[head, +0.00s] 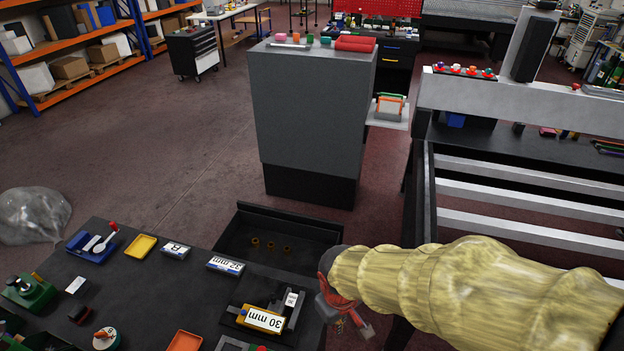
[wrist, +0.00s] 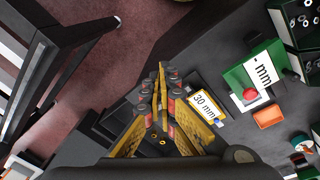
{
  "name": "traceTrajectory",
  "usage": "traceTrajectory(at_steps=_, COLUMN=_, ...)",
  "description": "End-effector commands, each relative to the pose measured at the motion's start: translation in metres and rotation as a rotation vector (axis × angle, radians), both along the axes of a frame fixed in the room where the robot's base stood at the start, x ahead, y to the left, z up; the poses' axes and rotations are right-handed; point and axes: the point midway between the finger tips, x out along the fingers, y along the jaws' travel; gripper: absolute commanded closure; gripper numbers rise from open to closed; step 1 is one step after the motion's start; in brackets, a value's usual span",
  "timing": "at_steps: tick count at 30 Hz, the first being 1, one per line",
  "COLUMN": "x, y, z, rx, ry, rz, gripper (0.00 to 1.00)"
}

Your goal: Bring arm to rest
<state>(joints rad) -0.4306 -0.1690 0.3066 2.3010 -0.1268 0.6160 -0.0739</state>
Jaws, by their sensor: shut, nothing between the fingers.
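My arm, in a yellowish sleeve, reaches in from the right in the head view. My gripper (head: 345,310) hangs at the right end of the dark table (head: 205,277), beside the yellow block labelled "30 mm" (head: 264,318). In the wrist view my gripper (wrist: 162,68) has its yellow and dark fingers together at the tips, with nothing seen between them. The "30 mm" label (wrist: 205,104) lies just right of the fingers there. The fingertips are partly hidden in the head view.
A black tray (head: 305,235) with small brown rings stands behind the table's right end. A grey cabinet (head: 310,110) stands farther back. The metal-railed grid table (head: 520,174) is at the right, close to my arm. Open floor (head: 190,155) lies at the back left.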

Motion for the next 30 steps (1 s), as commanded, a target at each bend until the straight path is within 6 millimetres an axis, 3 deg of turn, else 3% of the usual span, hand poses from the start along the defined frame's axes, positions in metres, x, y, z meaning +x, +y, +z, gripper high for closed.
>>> traceTrajectory(at_steps=3, x=-0.018, y=-0.029, z=0.023, rx=0.027, ry=-0.008, rz=-0.141, gripper=1.00)
traceTrajectory(at_steps=12, x=-0.059, y=-0.080, z=0.069, rx=0.130, ry=-0.110, rz=-0.396, gripper=1.00)
traceTrajectory(at_steps=21, x=-0.066, y=-0.120, z=0.104, rx=0.209, ry=-0.347, rz=-0.535, gripper=1.00)
traceTrajectory(at_steps=30, x=-0.067, y=-0.132, z=0.105, rx=0.208, ry=-0.377, rz=-0.577, gripper=1.00)
